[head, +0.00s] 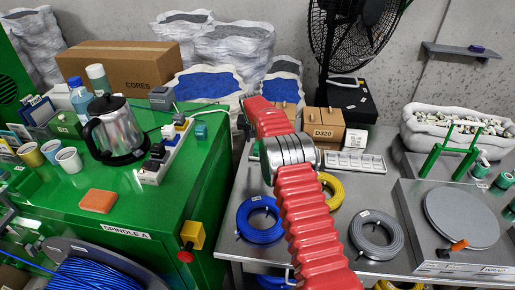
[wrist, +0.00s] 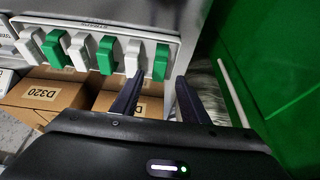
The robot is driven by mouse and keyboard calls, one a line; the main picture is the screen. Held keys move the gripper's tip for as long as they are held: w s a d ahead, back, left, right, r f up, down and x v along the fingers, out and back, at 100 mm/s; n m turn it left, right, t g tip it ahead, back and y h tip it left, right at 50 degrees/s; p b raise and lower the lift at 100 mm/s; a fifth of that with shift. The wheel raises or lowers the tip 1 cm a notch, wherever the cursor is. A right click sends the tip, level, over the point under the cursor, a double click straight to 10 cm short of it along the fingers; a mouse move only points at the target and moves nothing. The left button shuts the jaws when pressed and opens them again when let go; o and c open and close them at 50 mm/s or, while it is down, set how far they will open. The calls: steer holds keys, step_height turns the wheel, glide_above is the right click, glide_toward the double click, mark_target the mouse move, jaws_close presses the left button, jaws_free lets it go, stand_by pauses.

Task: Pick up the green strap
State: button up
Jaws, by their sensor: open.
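In the wrist view several green and white straps hang in a row from a pale rack (wrist: 100,28). The rightmost green strap (wrist: 161,62) is at the right end of the row, beside a white strap (wrist: 132,55). Two more green straps (wrist: 105,55) (wrist: 54,46) hang further left. My gripper (wrist: 158,82) is open. Its two dark fingers point toward the right end of the row, with the rightmost green strap ahead between the tips in the picture. I see no strap held. In the head view my red arm hides the rack and most of the gripper.
Cardboard boxes marked D320 (wrist: 45,95) stand below the straps; one shows in the head view (head: 323,129). A green cabinet side (wrist: 285,60) rises close on the right in the wrist view. Blue (head: 260,236) and grey (head: 377,250) cable coils lie on the bench.

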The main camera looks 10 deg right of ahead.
mark_target(257, 144)
steer(key=shift+x, duration=2.65)
steer(key=shift+d+r, duration=0.1)
jaws_close()
